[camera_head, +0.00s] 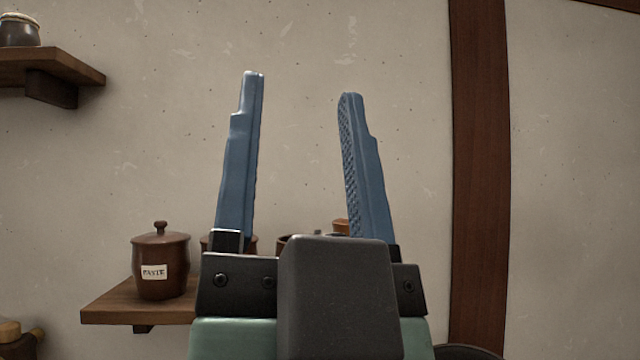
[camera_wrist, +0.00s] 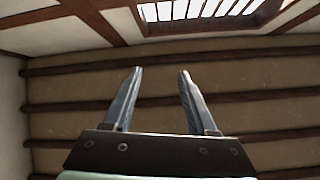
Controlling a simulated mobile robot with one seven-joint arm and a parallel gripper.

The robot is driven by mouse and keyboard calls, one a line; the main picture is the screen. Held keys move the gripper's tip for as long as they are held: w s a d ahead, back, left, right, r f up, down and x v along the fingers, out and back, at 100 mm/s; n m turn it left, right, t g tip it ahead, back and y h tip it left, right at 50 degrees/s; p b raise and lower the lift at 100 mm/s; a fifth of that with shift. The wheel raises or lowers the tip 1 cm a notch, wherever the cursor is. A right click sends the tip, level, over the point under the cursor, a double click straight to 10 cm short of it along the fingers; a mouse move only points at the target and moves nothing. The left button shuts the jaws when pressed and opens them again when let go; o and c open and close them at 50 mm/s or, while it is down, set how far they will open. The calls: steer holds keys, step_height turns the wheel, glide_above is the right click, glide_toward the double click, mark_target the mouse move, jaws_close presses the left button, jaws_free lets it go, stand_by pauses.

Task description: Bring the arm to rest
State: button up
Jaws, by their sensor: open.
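My gripper (camera_head: 300,85) stands upright in the middle of the head view, its two blue fingers apart with nothing between them. In the wrist view my gripper (camera_wrist: 158,72) is also open and empty. It points toward the beamed ceiling (camera_wrist: 230,105). The lower part of my gripper hides much of the lower shelf behind it.
A lidded brown jar (camera_head: 160,262) labelled "PASTE" stands on a wooden shelf (camera_head: 125,308) at lower left. More pots on it are partly hidden. A higher shelf (camera_head: 50,65) holds a dark pot (camera_head: 19,30). A dark wooden post (camera_head: 478,160) runs up the wall at right.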

steer(key=f+n, duration=0.1)
steer(key=a+f+g, duration=0.1)
steer(key=w+f+n+g, duration=0.1)
steer(key=shift+a+f+n, duration=0.1)
steer(key=shift+a+n, duration=0.15)
steer(key=shift+n, duration=0.05)
step_height(320, 180, up, 16)
steer(key=p, duration=1.6)
steer(key=shift+f, duration=0.15)
steer(key=shift+c, duration=0.6)
steer(key=shift+a, duration=0.15)
